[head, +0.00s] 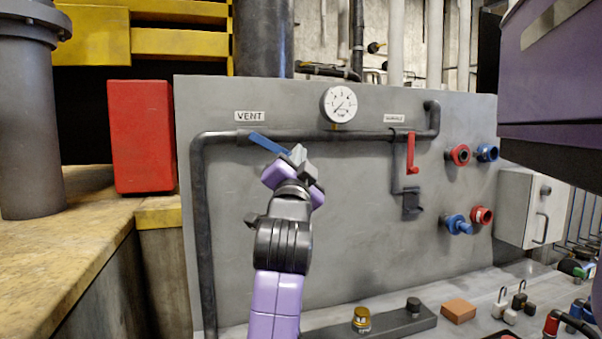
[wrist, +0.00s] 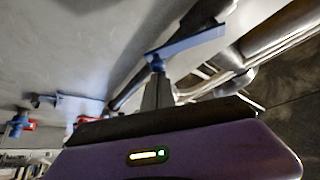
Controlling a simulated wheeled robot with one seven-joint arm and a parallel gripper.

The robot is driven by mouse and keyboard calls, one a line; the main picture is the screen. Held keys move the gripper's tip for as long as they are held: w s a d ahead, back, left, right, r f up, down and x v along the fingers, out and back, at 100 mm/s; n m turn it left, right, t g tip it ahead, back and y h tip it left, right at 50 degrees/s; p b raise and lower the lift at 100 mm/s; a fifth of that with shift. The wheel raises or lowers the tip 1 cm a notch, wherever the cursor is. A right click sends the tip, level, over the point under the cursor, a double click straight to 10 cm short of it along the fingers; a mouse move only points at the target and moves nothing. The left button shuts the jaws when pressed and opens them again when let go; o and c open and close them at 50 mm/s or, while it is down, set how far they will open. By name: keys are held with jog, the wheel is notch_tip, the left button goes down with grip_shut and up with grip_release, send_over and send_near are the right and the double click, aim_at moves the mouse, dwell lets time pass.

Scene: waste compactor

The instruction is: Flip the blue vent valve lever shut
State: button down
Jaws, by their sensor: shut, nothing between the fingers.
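The blue vent valve lever (head: 268,142) is on the pipe just below the VENT label (head: 250,116). In the head view it slants down to the right from the pipe, at an angle to it. My gripper (head: 298,153) is shut and empty, with its tips at the lever's lower right end. In the wrist view the blue lever (wrist: 190,45) lies across the tips of my gripper (wrist: 158,70). They look very close or touching; I cannot tell which. Part of the lever's end is hidden by my gripper in the head view.
A pressure gauge (head: 340,103) sits on the pipe to the right. A red lever (head: 411,155) hangs down farther right, beside red and blue fittings. A red box (head: 141,136) stands left of the grey panel (head: 350,230).

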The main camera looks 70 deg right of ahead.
jog(key=w+a+f+m+g+y+b, duration=0.4)
jog(key=m+b, duration=0.3)
jog(key=m, duration=0.4)
jog(key=shift+w+a+f+m+g, duration=0.35)
jog(key=shift+w+a+f, duration=0.2)
jog(key=shift+w, duration=0.45)
